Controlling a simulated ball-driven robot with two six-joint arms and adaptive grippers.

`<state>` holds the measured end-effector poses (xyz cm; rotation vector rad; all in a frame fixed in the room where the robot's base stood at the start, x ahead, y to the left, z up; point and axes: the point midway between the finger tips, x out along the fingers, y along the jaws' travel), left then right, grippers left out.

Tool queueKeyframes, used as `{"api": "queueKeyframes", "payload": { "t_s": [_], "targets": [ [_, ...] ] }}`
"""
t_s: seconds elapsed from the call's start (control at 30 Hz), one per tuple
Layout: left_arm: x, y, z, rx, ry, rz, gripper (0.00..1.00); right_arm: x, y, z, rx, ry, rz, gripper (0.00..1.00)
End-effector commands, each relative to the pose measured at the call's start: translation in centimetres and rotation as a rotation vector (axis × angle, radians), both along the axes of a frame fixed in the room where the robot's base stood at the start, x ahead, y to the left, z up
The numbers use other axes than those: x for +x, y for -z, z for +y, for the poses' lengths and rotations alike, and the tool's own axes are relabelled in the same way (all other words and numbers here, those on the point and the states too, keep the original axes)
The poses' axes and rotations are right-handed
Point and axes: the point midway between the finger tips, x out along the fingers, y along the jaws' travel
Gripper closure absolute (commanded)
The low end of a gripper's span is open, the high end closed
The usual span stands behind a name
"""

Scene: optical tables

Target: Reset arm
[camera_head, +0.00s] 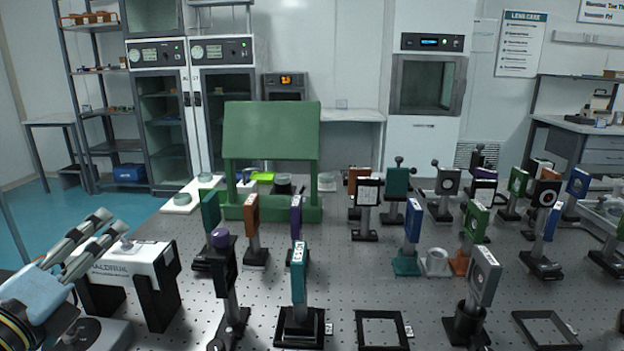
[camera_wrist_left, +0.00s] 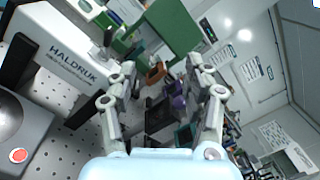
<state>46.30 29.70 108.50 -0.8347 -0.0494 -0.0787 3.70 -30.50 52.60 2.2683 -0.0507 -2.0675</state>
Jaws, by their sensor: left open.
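My left gripper (camera_head: 110,224) comes in from the lower left of the head view, with its two fingers apart and nothing between them. It is above the left part of the optical table, beside and above a white HALDRUK-labelled device (camera_head: 128,262) on black legs. In the left wrist view my left gripper (camera_wrist_left: 162,68) shows both fingers spread, with the white device (camera_wrist_left: 65,50) to their left. Table parts show beyond the gap, and I see no contact. My right gripper is not in view.
The perforated table (camera_head: 375,285) bears many upright optic mounts, including a teal one (camera_head: 298,258) and a purple-knobbed black one (camera_head: 222,275). A green stand (camera_head: 270,130) rises behind them. Flat black frames (camera_head: 382,345) lie at the front. Cabinets (camera_head: 160,120) line the back wall.

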Motion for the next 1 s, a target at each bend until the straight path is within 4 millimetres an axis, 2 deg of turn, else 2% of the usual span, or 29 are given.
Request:
{"api": "queueKeyframes", "payload": {
  "t_s": [0.03,0.1,0.17,0.2,0.3,0.4,0.6,0.77,1.0],
  "targets": [
    [-1.0,0.5,1.8,-0.229,-0.113,0.054,0.50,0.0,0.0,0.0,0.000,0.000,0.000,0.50],
    [-2.8,2.2,4.0,-0.561,-0.280,0.136,0.50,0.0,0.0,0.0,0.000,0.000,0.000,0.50],
    [-4.8,4.2,4.9,-0.820,-0.416,0.207,0.50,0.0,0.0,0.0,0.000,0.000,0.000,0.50],
    [-6.3,5.6,5.2,-0.970,-0.502,0.252,0.50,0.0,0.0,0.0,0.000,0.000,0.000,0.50],
    [-9.6,8.5,4.7,-1.260,-0.686,0.351,0.50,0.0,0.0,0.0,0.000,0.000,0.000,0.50],
    [-12.8,10.5,3.4,-1.466,-0.844,0.435,0.50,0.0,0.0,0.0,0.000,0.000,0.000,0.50],
    [-18.6,12.9,0.1,-1.745,-1.128,0.585,0.50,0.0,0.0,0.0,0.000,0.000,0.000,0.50],
    [-23.1,13.5,-2.8,-1.881,-1.348,0.698,0.50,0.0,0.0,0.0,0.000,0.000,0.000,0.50],
    [-21.7,22.3,-2.0,-1.863,-1.388,0.702,0.50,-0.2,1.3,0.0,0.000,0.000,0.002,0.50]
  ]
}}
